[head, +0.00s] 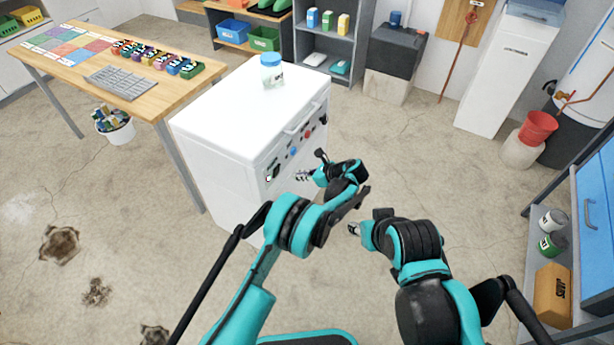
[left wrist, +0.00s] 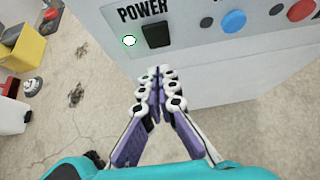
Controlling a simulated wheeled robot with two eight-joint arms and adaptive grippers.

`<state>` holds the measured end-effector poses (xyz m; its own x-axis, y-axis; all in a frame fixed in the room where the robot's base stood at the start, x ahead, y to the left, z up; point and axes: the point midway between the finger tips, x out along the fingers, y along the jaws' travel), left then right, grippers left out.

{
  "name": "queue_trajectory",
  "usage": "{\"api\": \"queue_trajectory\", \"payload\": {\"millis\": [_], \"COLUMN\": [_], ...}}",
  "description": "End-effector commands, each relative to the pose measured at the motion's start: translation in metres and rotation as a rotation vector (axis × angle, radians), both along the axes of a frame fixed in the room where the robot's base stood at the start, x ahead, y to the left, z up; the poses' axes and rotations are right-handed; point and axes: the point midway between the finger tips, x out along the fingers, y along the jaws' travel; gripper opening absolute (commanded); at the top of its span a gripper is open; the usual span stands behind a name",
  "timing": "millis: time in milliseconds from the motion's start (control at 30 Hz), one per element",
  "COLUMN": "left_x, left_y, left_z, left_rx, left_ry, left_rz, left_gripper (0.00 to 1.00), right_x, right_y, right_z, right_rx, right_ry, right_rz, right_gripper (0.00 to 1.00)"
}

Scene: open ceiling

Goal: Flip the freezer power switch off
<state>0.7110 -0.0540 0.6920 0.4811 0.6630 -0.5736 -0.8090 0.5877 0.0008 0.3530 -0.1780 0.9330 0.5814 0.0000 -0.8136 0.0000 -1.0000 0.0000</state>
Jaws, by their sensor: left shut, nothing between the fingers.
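The white freezer (head: 225,112) stands in front of me with a control panel on its facing side. Its black power switch (head: 272,170) is at the panel's left end. My left gripper (head: 301,176) is shut and empty, just in front of the panel. In the left wrist view its fingertips (left wrist: 160,72) are together below the switch, apparently not touching it. My right gripper (head: 353,229) is low and away from the freezer, too small to judge.
Blue and red knobs (left wrist: 233,21) are right of the switch. A jar with a blue lid (head: 272,72) stands on the freezer. A wooden table (head: 160,95) is to the left, and shelves with cans (head: 548,250) to the right. The floor between is clear.

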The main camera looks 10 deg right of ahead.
Motion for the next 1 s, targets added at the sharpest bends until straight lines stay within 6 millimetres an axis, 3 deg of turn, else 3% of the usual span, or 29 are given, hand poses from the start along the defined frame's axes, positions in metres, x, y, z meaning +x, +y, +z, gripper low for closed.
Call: {"api": "queue_trajectory", "payload": {"millis": [133,400,867,1000], "left_x": [0.015,0.035,0.038,0.027], "left_y": [0.022,0.049,0.053,0.058], "left_z": [-0.02,-0.012,-0.011,-0.005], "left_rx": [-0.001,0.0,-0.002,-0.06], "left_ry": [-0.001,0.0,0.002,0.045], "left_rz": [0.002,0.001,0.0,0.003], "left_gripper": [0.0,0.0,0.0,0.0], "right_x": [0.0,0.0,0.0,0.0], "right_y": [0.0,0.0,0.0,0.0], "right_z": [-0.006,-0.005,-0.004,0.007], "right_rx": [0.0,0.0,0.0,0.0], "right_ry": [0.0,0.0,0.0,0.0], "right_rz": [0.0,0.0,0.0,0.0], "right_gripper": [0.4,0.4,0.4,0.4]}}
